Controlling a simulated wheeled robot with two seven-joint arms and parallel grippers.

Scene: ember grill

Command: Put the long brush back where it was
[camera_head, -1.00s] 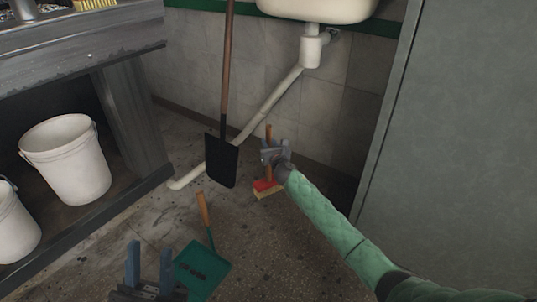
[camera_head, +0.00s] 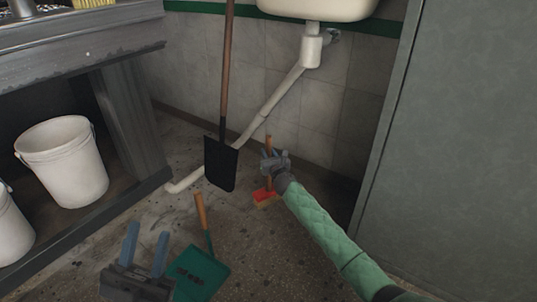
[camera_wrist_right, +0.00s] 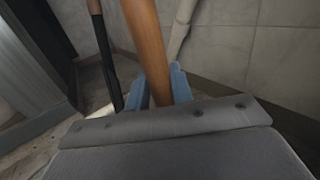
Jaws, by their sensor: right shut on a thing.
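The long brush has a wooden handle and a red head (camera_head: 264,196) with pale bristles. It stands close to upright on or just above the floor below the sink; I cannot tell whether the bristles touch. My right gripper (camera_head: 269,162) is shut on its handle, which also fills the middle of the right wrist view (camera_wrist_right: 147,40) between the blue fingers (camera_wrist_right: 158,88). The brush head is hidden in the wrist view. My left gripper (camera_head: 146,248) is open and empty at the bottom left, its two blue fingers apart.
A black shovel (camera_head: 221,165) with a long handle stands left of the brush. A green dustpan (camera_head: 197,272) with a wooden handle is near my left gripper. A white drain pipe (camera_head: 268,116) runs behind. White buckets (camera_head: 70,165) sit under the counter; a grey cabinet (camera_head: 460,140) stands right.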

